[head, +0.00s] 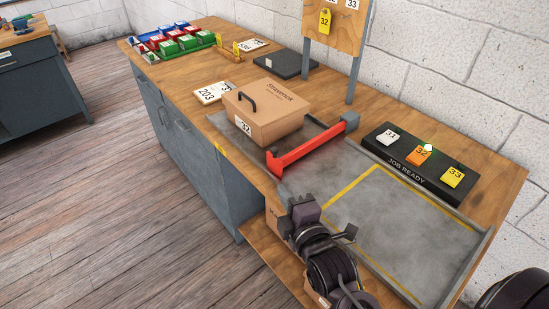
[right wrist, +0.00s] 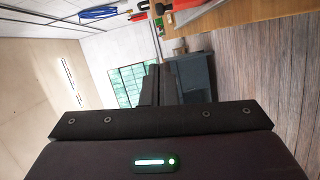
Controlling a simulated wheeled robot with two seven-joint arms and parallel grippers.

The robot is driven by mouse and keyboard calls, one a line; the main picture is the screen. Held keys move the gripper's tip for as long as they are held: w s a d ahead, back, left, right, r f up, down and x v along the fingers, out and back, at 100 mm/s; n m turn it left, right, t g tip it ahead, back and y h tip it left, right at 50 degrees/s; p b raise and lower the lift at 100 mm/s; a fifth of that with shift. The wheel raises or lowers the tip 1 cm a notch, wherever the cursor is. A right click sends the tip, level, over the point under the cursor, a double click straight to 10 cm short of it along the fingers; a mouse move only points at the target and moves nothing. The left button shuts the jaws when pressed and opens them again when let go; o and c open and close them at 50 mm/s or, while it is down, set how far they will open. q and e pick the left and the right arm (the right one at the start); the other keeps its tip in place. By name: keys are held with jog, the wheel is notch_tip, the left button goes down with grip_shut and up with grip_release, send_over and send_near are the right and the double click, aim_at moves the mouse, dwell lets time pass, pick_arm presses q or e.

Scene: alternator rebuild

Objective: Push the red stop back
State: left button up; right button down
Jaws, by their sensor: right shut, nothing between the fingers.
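The red stop (head: 308,148) is a long bar lying across the grey metal tray, just in front of the cardboard box (head: 268,108). Its far end meets a grey block (head: 350,121) at the tray's back edge; its near end has an upright red plate at the front edge. My right gripper (head: 304,208) is at the bench's front edge, nearer than the stop's near end and apart from it. In the right wrist view its fingers (right wrist: 161,85) are together and empty. A bit of red shows at that view's top edge. My left gripper is not in view.
The tray (head: 400,227) is bare on the near side of the stop, with yellow lines. A black "JOB READY" panel (head: 415,165) holds white, orange and yellow tags, with a green light. Colored bins (head: 180,42) stand at the far end.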

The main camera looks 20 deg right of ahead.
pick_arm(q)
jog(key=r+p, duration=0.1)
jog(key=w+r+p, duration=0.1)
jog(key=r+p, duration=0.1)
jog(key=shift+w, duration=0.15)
pick_arm(e)
jog(key=w+d+f, duration=0.2)
jog(key=w, duration=1.1)
jog(key=shift+d, duration=0.15)
jog(key=shift+w, duration=0.1)
